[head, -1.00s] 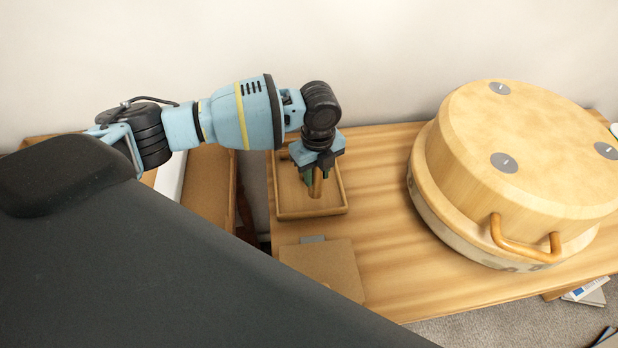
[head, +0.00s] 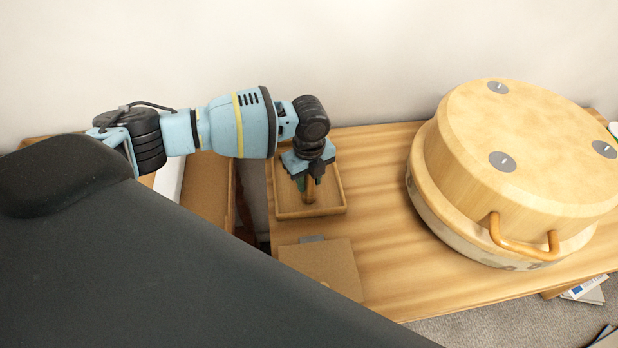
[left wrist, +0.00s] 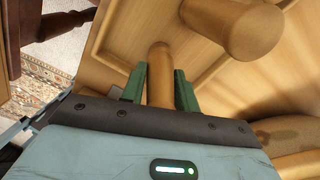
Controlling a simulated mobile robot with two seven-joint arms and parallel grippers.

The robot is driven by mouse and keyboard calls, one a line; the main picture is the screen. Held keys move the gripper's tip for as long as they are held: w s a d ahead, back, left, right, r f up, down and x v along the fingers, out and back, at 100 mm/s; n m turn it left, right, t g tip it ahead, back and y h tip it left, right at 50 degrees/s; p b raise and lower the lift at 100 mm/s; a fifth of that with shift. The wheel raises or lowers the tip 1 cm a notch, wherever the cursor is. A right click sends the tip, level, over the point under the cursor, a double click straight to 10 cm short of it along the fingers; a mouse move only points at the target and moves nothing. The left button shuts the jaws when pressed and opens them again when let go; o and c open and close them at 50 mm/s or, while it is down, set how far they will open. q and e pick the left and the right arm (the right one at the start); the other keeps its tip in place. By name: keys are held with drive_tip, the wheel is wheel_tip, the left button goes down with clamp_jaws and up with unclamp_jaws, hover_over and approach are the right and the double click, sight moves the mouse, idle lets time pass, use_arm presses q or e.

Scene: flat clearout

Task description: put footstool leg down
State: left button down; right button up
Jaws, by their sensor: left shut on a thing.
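My left gripper (head: 308,186) is shut on the footstool leg (head: 310,195), a short light-brown wooden cylinder. It holds the leg roughly upright over the shallow wooden tray (head: 343,192). In the left wrist view, the leg (left wrist: 160,75) sits between the green fingers. I cannot tell whether its lower end touches the tray floor. A large round wooden body (head: 530,130) with grey discs on top and a bent wooden handle stands at the right of the table. My right gripper is not in view.
A brown box (head: 322,268) lies in front of the tray. The wooden tabletop (head: 385,220) is clear between the tray and the round body. A thick, round-ended wooden piece (left wrist: 250,32) shows close by in the left wrist view. A wall stands behind.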

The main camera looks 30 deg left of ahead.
use_arm(q)
drive_tip(key=c, duration=1.1)
unclamp_jaws()
drive_tip(key=shift+o, duration=0.2)
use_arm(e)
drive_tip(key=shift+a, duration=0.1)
use_arm(q)
wheel_tip(320, 180, up, 11)
drive_tip(key=shift+r+p, duration=0.2)
drive_tip(key=shift+p, duration=0.25)
drive_tip(key=shift+r, duration=0.4)
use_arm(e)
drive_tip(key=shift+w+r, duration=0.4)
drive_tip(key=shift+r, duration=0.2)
use_arm(q)
drive_tip(key=shift+d+f, duration=0.1)
drive_tip(key=shift+d, duration=0.05)
